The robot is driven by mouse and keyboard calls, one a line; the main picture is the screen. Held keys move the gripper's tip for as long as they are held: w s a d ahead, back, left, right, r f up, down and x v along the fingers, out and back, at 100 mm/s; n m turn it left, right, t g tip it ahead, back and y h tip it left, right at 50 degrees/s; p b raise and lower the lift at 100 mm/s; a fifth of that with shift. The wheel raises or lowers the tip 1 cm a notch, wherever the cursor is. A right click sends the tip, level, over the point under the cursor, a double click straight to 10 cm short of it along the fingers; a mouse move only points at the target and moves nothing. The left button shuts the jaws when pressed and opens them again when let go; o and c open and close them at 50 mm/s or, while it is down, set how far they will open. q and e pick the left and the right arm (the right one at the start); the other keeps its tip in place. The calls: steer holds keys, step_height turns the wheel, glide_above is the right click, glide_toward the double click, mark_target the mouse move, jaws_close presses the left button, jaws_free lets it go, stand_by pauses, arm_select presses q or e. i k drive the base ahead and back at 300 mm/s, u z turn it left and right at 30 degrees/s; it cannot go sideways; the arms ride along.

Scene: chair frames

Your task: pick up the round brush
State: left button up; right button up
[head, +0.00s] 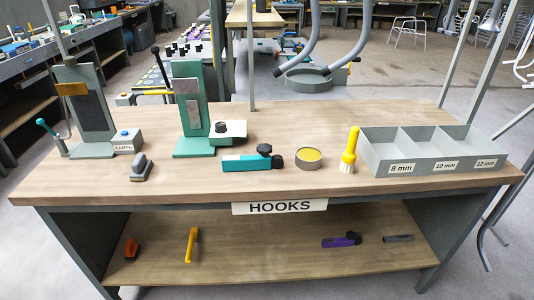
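The round brush (350,147) has a yellow handle and pale bristles. It stands nearly upright, bristles down, on the wooden workbench top (270,115), right of the middle. It is just left of the grey three-compartment tray (372,161) and right of a small round tin (309,159) with a yellow top. It looks apart from the tin; a narrow gap, if any, separates it from the tray. Neither of my grippers shows in the head view.
A teal tool (245,164) with a black knob lies left of the tin. Bent grey tubes (322,60) rise behind the bench. The front middle of the bench top is clear.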

mark_target(347, 166)
steer(key=k, duration=0.5)
steer(key=z, duration=1.9)
steer(key=i, duration=1.5)
steer(key=u, duration=0.75)
